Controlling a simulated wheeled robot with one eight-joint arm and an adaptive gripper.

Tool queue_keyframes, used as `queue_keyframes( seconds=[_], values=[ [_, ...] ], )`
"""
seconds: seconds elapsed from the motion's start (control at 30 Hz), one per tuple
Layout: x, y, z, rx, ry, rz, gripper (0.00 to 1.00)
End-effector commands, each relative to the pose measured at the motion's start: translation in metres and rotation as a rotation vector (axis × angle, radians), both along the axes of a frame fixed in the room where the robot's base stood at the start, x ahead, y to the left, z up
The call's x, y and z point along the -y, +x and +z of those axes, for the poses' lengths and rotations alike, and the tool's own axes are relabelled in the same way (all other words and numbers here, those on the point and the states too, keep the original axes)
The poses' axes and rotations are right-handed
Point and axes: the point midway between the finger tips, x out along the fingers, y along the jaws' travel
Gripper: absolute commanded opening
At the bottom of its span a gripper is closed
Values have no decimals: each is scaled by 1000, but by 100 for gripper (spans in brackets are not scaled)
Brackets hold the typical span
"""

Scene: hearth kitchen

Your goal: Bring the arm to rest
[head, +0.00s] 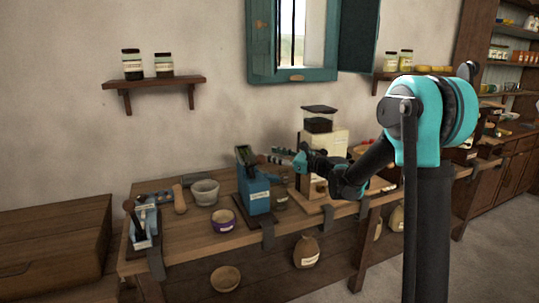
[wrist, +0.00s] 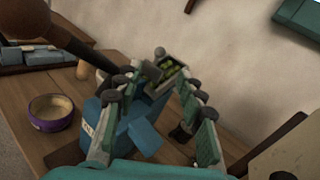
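My gripper (head: 275,156) is reached out over the wooden workbench (head: 186,243), next to a blue machine (head: 257,193). In the wrist view my gripper (wrist: 150,78) has its two fingers spread apart, with the blue machine (wrist: 148,135) below and between them. Its small open top (wrist: 172,72) holds green bits and lies just beyond the fingertips. I cannot tell whether a finger touches the machine. Nothing appears to be held.
A purple bowl (head: 223,220), a grey mortar (head: 204,191) and a blue device (head: 146,222) stand to the left on the bench. A cream machine with a dark top (head: 319,140) stands close behind my gripper. A wall shelf (head: 155,83) with jars hangs above.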

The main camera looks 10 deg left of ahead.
Motion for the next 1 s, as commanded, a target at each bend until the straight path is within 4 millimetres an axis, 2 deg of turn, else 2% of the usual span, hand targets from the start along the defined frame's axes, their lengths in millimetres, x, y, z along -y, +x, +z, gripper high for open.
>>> queue_keyframes(
  seconds=[0.3, 0.47, 0.57, 0.67, 0.87, 1.0],
  values=[
    [1, -2, -1, 9, -12, 1, 39],
    [16, -21, -12, 105, -133, 4, 39],
    [37, -47, -30, 229, -298, 18, 39],
    [67, -81, -56, 386, -515, 57, 39],
    [140, -153, -116, 669, -954, 213, 39],
    [199, -206, -158, 830, -1245, 386, 39]
  ],
)
